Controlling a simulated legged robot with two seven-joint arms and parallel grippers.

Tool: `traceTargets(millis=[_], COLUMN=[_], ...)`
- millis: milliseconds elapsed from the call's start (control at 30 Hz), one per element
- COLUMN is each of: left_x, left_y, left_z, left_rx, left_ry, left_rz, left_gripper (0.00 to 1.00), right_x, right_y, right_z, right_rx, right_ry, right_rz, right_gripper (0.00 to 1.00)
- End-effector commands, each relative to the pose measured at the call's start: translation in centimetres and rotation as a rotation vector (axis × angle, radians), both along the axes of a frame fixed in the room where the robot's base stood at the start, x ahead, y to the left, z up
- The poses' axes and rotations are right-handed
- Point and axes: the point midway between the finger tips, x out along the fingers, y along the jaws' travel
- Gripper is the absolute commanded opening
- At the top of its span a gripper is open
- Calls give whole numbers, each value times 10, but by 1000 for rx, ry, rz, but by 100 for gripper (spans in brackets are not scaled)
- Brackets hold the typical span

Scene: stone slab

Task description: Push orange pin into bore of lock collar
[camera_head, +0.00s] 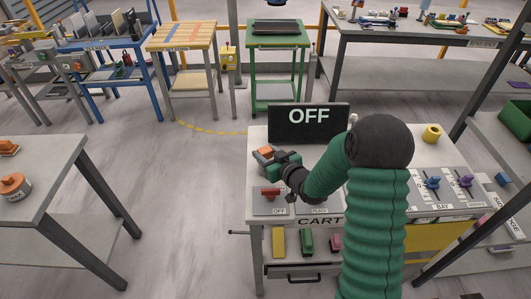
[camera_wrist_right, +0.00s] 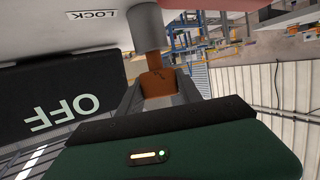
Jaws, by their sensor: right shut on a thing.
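My right gripper (camera_wrist_right: 158,92) is shut on the orange pin (camera_wrist_right: 156,72), holding its wide end between the two fingers. The pin's narrower end points at the grey cylindrical lock collar (camera_wrist_right: 146,26), beside a panel marked LOCK. The narrow end meets the collar's near face; I cannot tell whether it is inside the bore, as the bore is hidden. In the head view my right gripper (camera_head: 267,160) is at the cart's left side, low in front of the OFF sign, its green body and arm covering much of the work area. My left gripper is not in view.
The black OFF sign (camera_head: 309,122) stands at the back of the cart top (camera_head: 390,155). A red handle (camera_head: 270,191) sits on a plate at the front left. A yellow ring (camera_head: 432,133) and purple and blue parts are at the right. A table (camera_head: 45,165) stands left, across open floor.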

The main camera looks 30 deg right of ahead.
Motion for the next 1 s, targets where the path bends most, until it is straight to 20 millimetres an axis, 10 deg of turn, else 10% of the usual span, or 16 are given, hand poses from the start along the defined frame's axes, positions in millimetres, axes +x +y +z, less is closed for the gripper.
traceTargets(millis=[867, 900, 1000], left_x=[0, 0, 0], left_y=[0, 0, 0], left_z=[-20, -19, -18], left_rx=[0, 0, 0], left_ry=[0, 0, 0], left_rz=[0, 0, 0], left_gripper=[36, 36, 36], right_x=[0, 0, 0], right_y=[0, 0, 0], right_z=[-23, -23, -22], right_rx=[0, -1, 0], right_ry=[-1, -2, -1], right_rz=[0, 0, 0], right_gripper=[0, 43, 56])
